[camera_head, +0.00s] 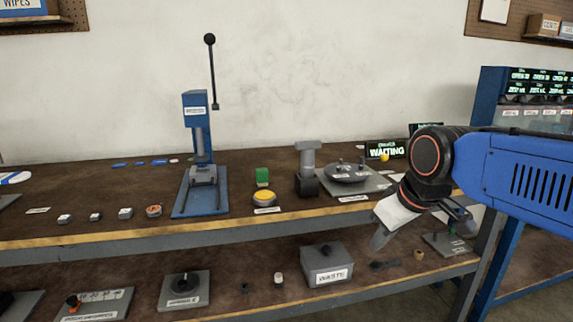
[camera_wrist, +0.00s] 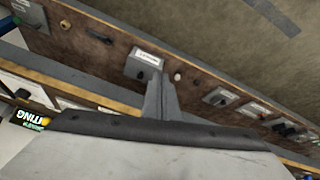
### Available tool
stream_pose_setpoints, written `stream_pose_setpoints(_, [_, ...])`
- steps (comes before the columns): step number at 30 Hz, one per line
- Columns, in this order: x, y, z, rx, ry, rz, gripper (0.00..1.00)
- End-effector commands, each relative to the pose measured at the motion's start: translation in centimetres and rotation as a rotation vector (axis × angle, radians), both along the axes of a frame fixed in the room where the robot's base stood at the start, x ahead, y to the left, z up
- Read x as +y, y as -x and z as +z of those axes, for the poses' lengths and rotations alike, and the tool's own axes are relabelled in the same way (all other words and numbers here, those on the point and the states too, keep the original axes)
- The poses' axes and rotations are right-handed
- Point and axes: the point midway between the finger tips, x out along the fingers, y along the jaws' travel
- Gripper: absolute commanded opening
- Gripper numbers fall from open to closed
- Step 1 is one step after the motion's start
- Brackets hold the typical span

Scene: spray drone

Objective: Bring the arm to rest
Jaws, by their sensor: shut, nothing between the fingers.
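My gripper (camera_head: 379,241) hangs at the right, in front of the upper shelf's front edge, with its grey fingers pointing down and to the left. My blue arm reaches in from the right edge of the head view. In the wrist view my gripper's fingers (camera_wrist: 158,98) are together, with nothing between them. The fingers are clear of the bench objects in the head view.
A blue lever press (camera_head: 197,150), a yellow button (camera_head: 262,197) and a round plate fixture (camera_head: 347,172) stand on the upper shelf (camera_head: 100,181). A WAITING display (camera_head: 386,149) is behind my arm. A grey waste box (camera_head: 327,264) sits below; it also shows in the wrist view (camera_wrist: 143,64).

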Motion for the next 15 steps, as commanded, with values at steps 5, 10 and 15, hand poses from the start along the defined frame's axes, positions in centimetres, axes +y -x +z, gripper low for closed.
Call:
stream_pose_setpoints(5, [-4.6, 5.6, -4.5, 0.029, -0.034, -0.205, 0.00])
stream_pose_setpoints(10, [-7.3, 10.2, -8.6, 0.051, -0.065, -0.377, 0.00])
stream_pose_setpoints(15, [-8.7, 12.9, -11.3, 0.063, -0.085, -0.482, 0.00])
